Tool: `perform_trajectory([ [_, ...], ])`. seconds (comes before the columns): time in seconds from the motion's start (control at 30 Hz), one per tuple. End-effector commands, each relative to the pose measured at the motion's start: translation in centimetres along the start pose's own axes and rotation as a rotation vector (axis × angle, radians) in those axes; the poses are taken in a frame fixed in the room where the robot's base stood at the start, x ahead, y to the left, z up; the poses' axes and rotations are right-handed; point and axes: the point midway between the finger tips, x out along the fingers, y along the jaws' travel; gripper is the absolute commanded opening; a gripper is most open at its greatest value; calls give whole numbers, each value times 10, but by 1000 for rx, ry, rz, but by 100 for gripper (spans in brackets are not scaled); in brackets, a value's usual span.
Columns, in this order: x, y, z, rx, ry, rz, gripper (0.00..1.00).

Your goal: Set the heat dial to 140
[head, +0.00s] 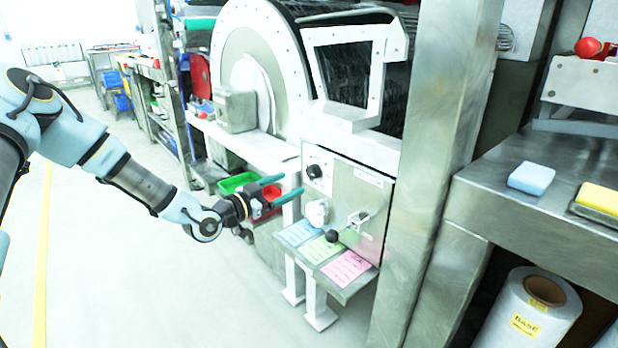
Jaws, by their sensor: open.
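A black round knob (314,172) sits on a white plate at the upper left of the metal control panel (357,196); it looks like the heat dial. Its markings and setting are too small to read. My gripper (287,187) is open and empty, its two green fingers pointing right toward the panel. In the picture its fingertips are just left of and slightly below the black knob, seemingly apart from it; the exact gap cannot be told.
Below the black knob are a white knob (317,212) and a lever with a black ball (332,236). A shelf with blue, green and pink cards (345,268) juts out underneath. A steel post (440,150) stands right of the panel. The floor at left is clear.

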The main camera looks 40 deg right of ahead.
Motion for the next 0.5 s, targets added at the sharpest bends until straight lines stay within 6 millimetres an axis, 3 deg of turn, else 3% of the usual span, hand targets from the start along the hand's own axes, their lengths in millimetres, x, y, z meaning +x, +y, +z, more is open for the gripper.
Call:
perform_trajectory([
  [0.3, 58, 1, 0, -1, -2, 2, 81],
  [0.5, 76, 0, 1, -2, -3, 1, 81],
])
